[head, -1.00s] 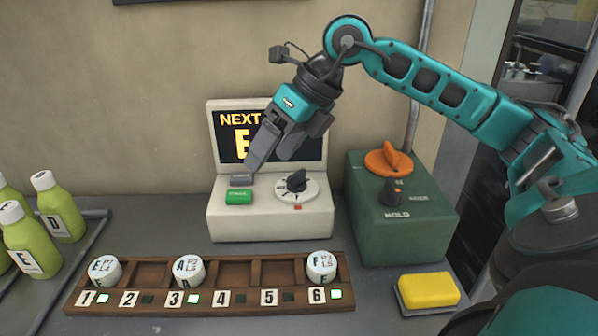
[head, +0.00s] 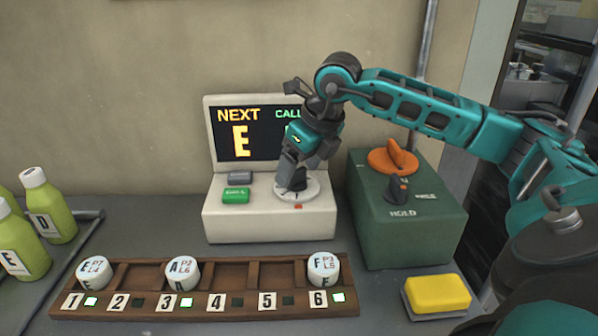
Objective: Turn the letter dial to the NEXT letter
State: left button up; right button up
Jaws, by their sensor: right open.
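The letter dial (head: 313,191) is a white disc with a dark knob, on top of the cream console (head: 268,222). The console's screen (head: 238,140) reads NEXT with a big orange E, and CALL in green, partly covered by my arm. My right gripper (head: 291,182) points down over the dial, its open fingers at the knob, one on each side as far as I can see. Whether they touch it I cannot tell. The letters on the dial are too hidden and small to read. My left gripper is not in view.
A green button (head: 236,195) and a grey button (head: 240,178) sit left of the dial. A green box (head: 430,235) with an orange handle stands close on the right. In front are a numbered wooden rack (head: 215,275) with white caps, and a yellow sponge (head: 438,293).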

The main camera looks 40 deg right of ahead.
jog(key=shift+w+f, duration=0.15)
jog(key=shift+f, duration=0.3)
jog(key=c, duration=1)
